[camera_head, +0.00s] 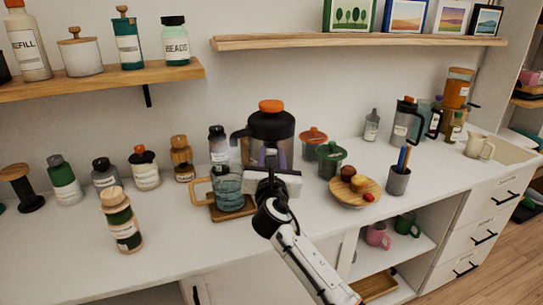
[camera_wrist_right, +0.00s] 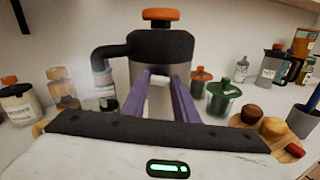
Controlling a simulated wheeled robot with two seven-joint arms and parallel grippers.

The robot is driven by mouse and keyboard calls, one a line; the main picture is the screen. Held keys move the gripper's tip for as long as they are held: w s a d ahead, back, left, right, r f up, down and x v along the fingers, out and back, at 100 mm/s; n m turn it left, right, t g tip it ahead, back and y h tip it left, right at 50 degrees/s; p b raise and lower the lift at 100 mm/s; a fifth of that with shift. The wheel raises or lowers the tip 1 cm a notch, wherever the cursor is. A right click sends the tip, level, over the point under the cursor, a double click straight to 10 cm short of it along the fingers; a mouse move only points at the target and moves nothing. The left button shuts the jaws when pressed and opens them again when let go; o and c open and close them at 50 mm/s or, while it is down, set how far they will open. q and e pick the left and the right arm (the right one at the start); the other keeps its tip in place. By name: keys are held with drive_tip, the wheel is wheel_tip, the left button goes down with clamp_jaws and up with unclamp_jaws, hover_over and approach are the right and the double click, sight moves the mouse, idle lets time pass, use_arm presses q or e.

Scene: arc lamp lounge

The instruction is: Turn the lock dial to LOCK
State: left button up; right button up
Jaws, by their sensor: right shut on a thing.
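A dark-lidded appliance (camera_head: 270,127) with an orange top knob and a black side spout stands on the white counter. It fills the middle of the right wrist view (camera_wrist_right: 162,48). My right gripper (camera_head: 272,153) is in front of it, with two purple fingers (camera_wrist_right: 158,82) pointing at its front. A small pale piece, which looks like the lock dial (camera_wrist_right: 158,80), sits between the fingertips at the appliance's front, and the fingers are shut on it. The dial's markings and pointer are hidden or too small to read. My left gripper is not in view.
A glass mug (camera_head: 228,187) stands on a wooden tray just left of my right wrist. A wooden plate of muffins (camera_head: 346,199) and a green lidded jar (camera_head: 331,160) are to the right. Several bottles line the counter's left. A wooden shelf (camera_head: 350,41) hangs above.

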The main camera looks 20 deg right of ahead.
drive_tip(key=m, duration=0.2)
drive_tip(key=shift+m, duration=0.3)
drive_tip(key=m, duration=0.3)
drive_tip(key=shift+m+b, duration=0.3)
drive_tip(key=shift+b, duration=0.1)
drive_tip(key=m, duration=0.2)
drive_tip(key=shift+f+m+b, duration=0.1)
drive_tip(key=shift+m+b, duration=0.3)
drive_tip(key=m+b, duration=0.2)
drive_tip(key=m, duration=0.4)
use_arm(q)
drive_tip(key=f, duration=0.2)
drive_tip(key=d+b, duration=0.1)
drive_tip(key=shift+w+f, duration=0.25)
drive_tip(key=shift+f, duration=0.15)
use_arm(e)
drive_tip(key=shift+m, duration=0.7)
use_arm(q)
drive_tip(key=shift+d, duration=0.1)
